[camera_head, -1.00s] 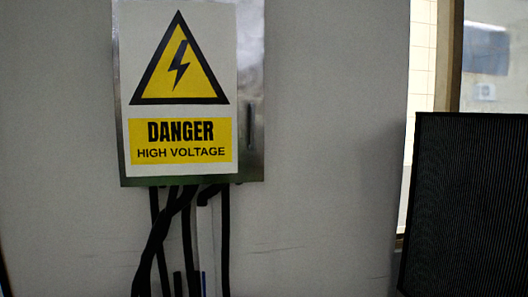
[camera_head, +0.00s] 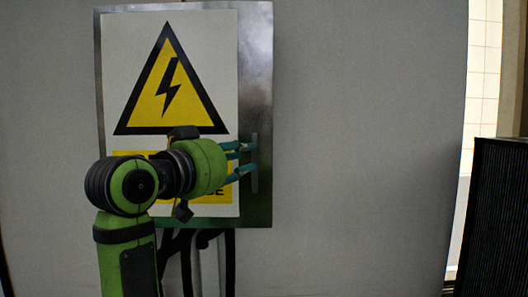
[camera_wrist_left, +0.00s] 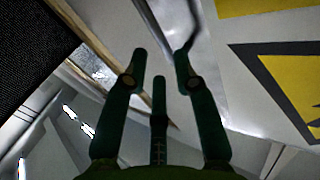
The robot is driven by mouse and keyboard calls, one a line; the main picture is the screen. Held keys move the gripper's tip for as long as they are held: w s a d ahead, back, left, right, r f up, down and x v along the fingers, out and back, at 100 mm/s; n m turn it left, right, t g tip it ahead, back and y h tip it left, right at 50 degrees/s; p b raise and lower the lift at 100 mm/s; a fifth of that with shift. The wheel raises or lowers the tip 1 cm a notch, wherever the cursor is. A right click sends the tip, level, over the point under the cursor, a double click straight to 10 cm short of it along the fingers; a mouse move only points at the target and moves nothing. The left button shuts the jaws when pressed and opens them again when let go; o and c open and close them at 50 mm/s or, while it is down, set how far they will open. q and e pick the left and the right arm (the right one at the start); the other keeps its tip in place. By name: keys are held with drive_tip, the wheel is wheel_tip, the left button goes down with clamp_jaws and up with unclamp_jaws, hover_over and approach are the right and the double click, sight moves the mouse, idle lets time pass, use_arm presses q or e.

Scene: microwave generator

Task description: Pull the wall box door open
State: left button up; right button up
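The wall box (camera_head: 255,60) is a metal box with a high-voltage warning sign, and its door looks closed. A slim upright handle (camera_head: 254,178) sits near the right edge of the door. My left gripper (camera_head: 247,160) is in front of the door, with its teal fingers pointing right at the handle. In the left wrist view the fingers (camera_wrist_left: 158,70) are spread apart with nothing clearly held. A dark bar that looks like the handle (camera_wrist_left: 194,30) is by the tip of the right-hand finger; I cannot tell whether they touch. My right gripper is not in view.
Dark cables (camera_head: 230,262) hang below the box, partly behind my left arm. Plain grey wall (camera_head: 360,130) lies to the right of the box. A dark ribbed panel (camera_head: 497,220) stands at the far right, by a bright opening.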

sight(255, 155)
use_arm(q)
drive_tip(key=p+x, duration=0.2)
drive_tip(key=x, duration=0.2)
drive_tip(key=shift+w+d+r+p, duration=0.1)
drive_tip(key=shift+w+d+p, duration=0.1)
drive_tip(key=shift+w+p, duration=0.1)
drive_tip(key=shift+w+d, duration=0.35)
drive_tip(key=shift+w, duration=0.15)
drive_tip(key=shift+a+f, duration=0.1)
drive_tip(key=shift+f, duration=0.1)
drive_tip(key=shift+c, duration=0.9)
drive_tip(key=shift+s, duration=0.1)
clamp_jaws()
